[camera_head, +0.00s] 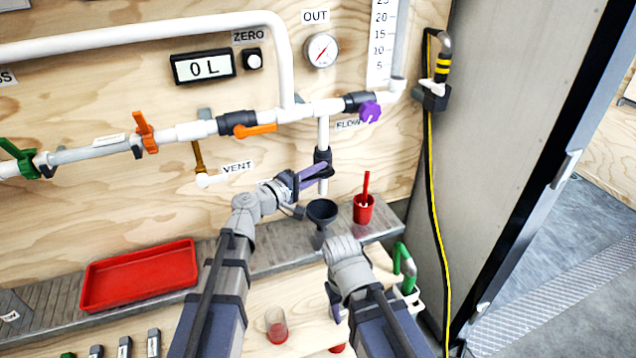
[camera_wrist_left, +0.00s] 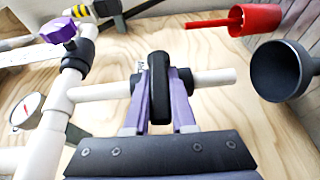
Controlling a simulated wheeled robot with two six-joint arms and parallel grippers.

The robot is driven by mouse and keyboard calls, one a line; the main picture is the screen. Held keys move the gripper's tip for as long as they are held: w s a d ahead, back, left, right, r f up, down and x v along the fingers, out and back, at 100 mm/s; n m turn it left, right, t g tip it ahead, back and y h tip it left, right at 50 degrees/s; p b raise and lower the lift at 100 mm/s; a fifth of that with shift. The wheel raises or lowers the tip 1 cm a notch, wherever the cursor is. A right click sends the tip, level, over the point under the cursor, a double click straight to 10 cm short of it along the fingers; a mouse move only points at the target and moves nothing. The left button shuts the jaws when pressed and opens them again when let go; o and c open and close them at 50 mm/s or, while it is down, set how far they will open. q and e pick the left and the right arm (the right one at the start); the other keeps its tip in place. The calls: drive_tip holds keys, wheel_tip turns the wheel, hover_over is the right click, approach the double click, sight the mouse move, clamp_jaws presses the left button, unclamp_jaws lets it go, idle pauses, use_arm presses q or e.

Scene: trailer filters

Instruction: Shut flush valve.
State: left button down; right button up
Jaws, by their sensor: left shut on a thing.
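The valve I take as the flush valve (camera_head: 322,156) has a black body on the short white pipe that drops from the main line, above a dark funnel (camera_head: 322,211). My left gripper (camera_head: 308,175) is at this valve, with its purple fingers around the handle. In the left wrist view the gripper (camera_wrist_left: 159,115) is shut on a black handle (camera_wrist_left: 159,85), which appears crosswise to the white pipe (camera_wrist_left: 212,79). The fingers hide part of the valve. My right gripper (camera_head: 338,308) hangs low over the bench, mostly hidden by its own wrist; its jaw opening is unclear.
A red cup (camera_head: 363,209) with a red stick stands right of the funnel. A red tray (camera_head: 140,275) lies at left. Orange (camera_head: 146,133), green (camera_head: 22,158) and purple (camera_head: 370,111) valve handles sit on the pipes. A clear red-tinted cup (camera_head: 276,325) stands between my arms.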

sight(308, 179)
use_arm(q)
drive_tip(key=shift+s+f+b, duration=0.15)
drive_tip(key=shift+f+b, duration=0.05)
drive_tip(key=shift+b, duration=0.3)
drive_tip(key=c, duration=0.7)
unclamp_jaws()
drive_tip(key=shift+c, duration=0.2)
drive_tip(key=v, duration=0.7)
drive_tip(key=shift+s+a+f, duration=0.15)
drive_tip(key=shift+s+a, duration=0.1)
drive_tip(key=shift+a, duration=0.05)
